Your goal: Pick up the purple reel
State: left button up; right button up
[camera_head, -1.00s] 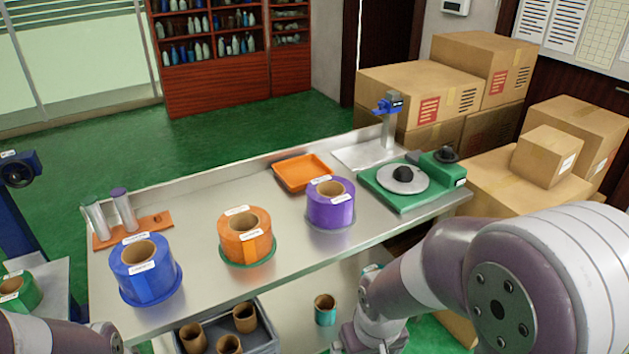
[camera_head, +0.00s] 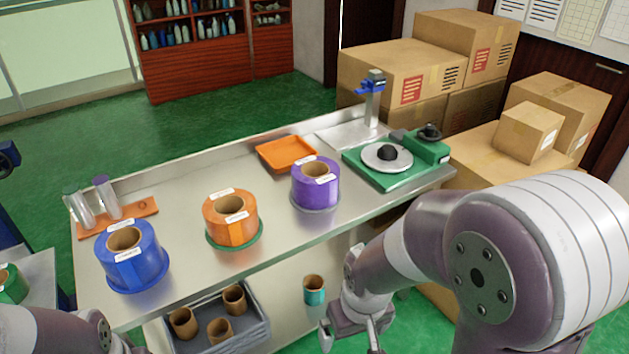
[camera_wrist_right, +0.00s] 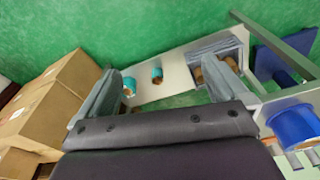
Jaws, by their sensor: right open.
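The purple reel (camera_head: 304,190) stands on the steel table on a grey round base, at the right of a row of reels, with white labels on it. My right gripper (camera_head: 350,340) is open and empty, low in front of the table's front edge and below the reel's height. Its two spread fingers (camera_wrist_right: 165,85) also show in the right wrist view, with nothing between them; I cannot make out the purple reel there. My left arm (camera_head: 65,335) shows at the bottom left, and its fingers are not clear.
An orange reel (camera_head: 218,210) and a blue reel (camera_head: 118,272) stand left of the purple one. An orange tray (camera_head: 270,154) lies behind it, and a green turntable device (camera_head: 363,174) stands to its right. A grey crate (camera_head: 265,330) with cores and a teal roll (camera_head: 314,298) are below.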

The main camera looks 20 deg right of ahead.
aim_at(316, 180)
jog(key=i+z, duration=0.1)
jog(key=z, duration=0.4)
jog(key=i+z, duration=0.15)
jog(key=z, duration=0.3)
jog(key=i+z, duration=0.1)
jog(key=z, duration=0.4)
jog(key=i+z, duration=0.1)
jog(key=z, duration=0.4)
jog(key=i+j, duration=0.55)
jog(key=j, duration=0.15)
